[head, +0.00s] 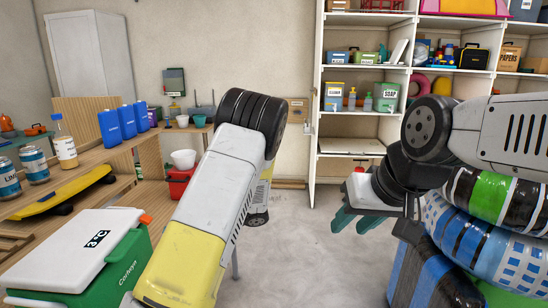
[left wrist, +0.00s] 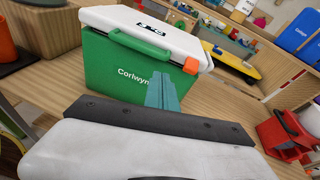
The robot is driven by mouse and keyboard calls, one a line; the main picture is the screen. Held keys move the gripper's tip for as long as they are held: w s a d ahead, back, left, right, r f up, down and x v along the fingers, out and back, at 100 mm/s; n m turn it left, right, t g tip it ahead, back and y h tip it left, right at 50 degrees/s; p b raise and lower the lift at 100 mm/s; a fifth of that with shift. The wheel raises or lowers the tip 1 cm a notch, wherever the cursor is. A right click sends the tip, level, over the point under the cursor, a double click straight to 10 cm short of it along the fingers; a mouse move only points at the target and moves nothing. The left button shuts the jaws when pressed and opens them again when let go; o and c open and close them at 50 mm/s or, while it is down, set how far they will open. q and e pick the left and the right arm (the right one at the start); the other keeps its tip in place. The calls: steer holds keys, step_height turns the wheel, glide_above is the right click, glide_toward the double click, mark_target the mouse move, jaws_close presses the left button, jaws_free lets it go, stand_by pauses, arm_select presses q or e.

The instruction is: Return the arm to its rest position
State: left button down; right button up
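My left arm (head: 215,205), white and yellow with a black joint, rises across the middle of the head view. Its gripper is hidden there. In the left wrist view my left gripper (left wrist: 162,92) shows its teal fingers together, with nothing visible between them. They overlap the front of a green cooler (left wrist: 110,72) with a closed white lid; I cannot tell how far apart they are. In the head view the cooler (head: 125,262) stands at lower left. My right gripper (head: 357,219) shows two teal fingers apart and empty, over the floor at right.
A red bucket (head: 180,186) stands behind my left arm. Shelves (head: 318,80) line the back. The floor (head: 310,255) between my arms is clear.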

arm_select(q)
steer(key=s+d+r+n+t+h, duration=0.3)
steer(key=s+d+r+n+h, duration=0.4)
steer(key=s, duration=0.3)
steer(key=s+d+r+n+t+h, duration=0.4)
steer(key=s+d+r+n+h, duration=0.3)
steer(key=s+r+h, duration=0.3)
steer(key=shift+s+d+r+n, duration=0.35)
steer(key=shift+s+n, duration=0.1)
steer(key=shift+n, duration=0.15)
